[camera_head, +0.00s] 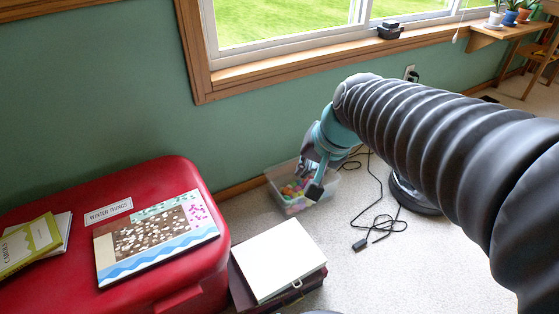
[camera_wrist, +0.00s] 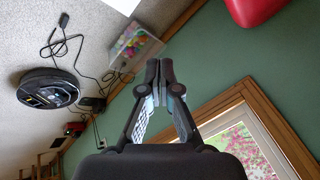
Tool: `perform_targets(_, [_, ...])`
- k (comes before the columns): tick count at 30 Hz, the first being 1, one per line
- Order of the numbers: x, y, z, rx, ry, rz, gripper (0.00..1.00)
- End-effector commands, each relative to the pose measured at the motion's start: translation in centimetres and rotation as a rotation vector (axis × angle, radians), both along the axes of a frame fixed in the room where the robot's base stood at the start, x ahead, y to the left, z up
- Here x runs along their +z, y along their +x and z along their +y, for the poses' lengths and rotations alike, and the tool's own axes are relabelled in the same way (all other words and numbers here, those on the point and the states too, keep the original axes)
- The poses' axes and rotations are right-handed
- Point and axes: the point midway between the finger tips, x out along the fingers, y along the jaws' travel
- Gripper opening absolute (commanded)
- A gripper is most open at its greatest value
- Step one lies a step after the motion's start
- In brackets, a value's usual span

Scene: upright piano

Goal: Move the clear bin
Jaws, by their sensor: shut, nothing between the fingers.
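The clear bin (camera_head: 293,209) stands on the carpet by the green wall, with several colourful pieces inside. It also shows in the wrist view (camera_wrist: 151,47), just beyond my fingertips. My gripper (camera_head: 314,186) overlaps the bin in the head view and hides part of its right side and contents. In the wrist view my gripper (camera_wrist: 159,70) has its fingertips together with nothing between them. I cannot tell whether the fingers touch the bin.
A red chest (camera_head: 70,270) with books and a painted board stands at left. A dark case with a white board (camera_head: 282,260) lies in front of the bin. A black cable (camera_head: 380,222) and round robot vacuum (camera_wrist: 48,90) lie beside it.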

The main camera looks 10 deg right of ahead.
Motion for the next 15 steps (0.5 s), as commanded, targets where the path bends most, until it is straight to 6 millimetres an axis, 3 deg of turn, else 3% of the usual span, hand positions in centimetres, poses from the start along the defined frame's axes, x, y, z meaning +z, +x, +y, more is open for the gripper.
perform_targets(1, [-0.3, 2.0, 0.2, -0.051, 0.051, 0.026, 0.0])
perform_targets(8, [-2.1, 10.6, 0.9, -0.295, 0.289, 0.112, 0.0])
perform_targets(15, [-6.3, 19.4, 0.5, -0.573, 0.521, 0.214, 0.0])
